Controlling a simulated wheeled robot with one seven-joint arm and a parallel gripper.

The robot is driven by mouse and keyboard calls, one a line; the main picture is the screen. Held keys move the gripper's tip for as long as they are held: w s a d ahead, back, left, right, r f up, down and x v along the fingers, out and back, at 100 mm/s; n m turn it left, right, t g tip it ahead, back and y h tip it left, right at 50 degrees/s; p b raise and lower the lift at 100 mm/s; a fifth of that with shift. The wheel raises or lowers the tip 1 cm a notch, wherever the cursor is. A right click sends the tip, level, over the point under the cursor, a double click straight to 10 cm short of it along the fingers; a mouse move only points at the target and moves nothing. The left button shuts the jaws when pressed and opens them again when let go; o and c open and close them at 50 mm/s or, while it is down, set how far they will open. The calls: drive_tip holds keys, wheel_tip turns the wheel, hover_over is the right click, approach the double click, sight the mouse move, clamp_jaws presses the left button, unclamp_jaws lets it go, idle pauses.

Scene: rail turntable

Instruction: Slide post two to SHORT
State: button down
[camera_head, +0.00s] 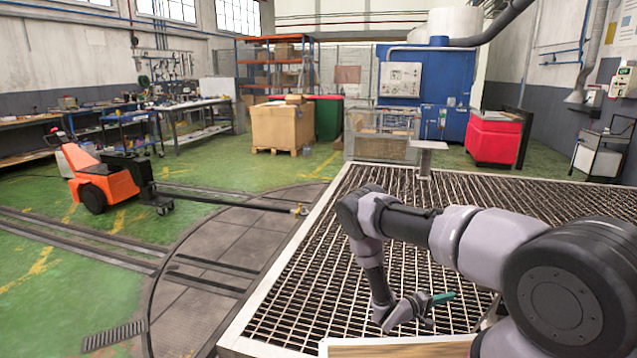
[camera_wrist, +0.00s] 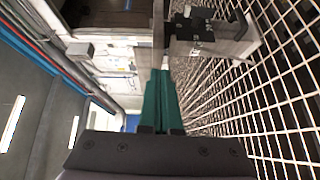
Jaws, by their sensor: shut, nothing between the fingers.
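My gripper (camera_head: 450,296) has green fingers and hangs low over the metal grating, in the lower right of the head view. In the wrist view its green fingers (camera_wrist: 161,75) lie together with nothing between them. Past the fingertips in the wrist view is a grey block with a black plate (camera_wrist: 195,31), a pale knob and a dark handle. The fingertips look close to it, but I cannot tell whether they touch. I cannot make out which part is post two, and no SHORT label is readable.
The grating platform (camera_head: 330,235) has a pale rim, and a small flat-topped stand (camera_head: 428,146) rises at its far edge. A wooden board edge (camera_head: 400,348) shows at the bottom. An orange tug (camera_head: 95,180) and a cardboard box (camera_head: 283,127) stand on the green floor beyond.

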drive_tip(key=s+a+r+m+g+y, duration=0.1)
drive_tip(key=a+r+m+g+y, duration=0.15)
drive_tip(key=r, duration=0.95)
drive_tip(key=s+a+r+m+g+y, duration=0.2)
drive_tip(key=r+m+g+y, duration=0.15)
drive_tip(key=r, duration=0.85)
drive_tip(key=s+a+r+m+g+y, duration=0.1)
drive_tip(key=a+r+m+g+y, duration=0.15)
drive_tip(key=r, duration=1.05)
drive_tip(key=s+a+r+t+y, duration=0.5)
drive_tip(key=s+r, duration=0.6)
drive_tip(key=r, duration=0.1)
drive_tip(key=s+a+r+n+t+y, duration=0.1)
drive_tip(key=s+a+r+t+y, duration=0.4)
drive_tip(key=s+r, duration=0.6)
drive_tip(key=shift+a+r, duration=0.2)
drive_tip(key=shift+r, duration=0.7)
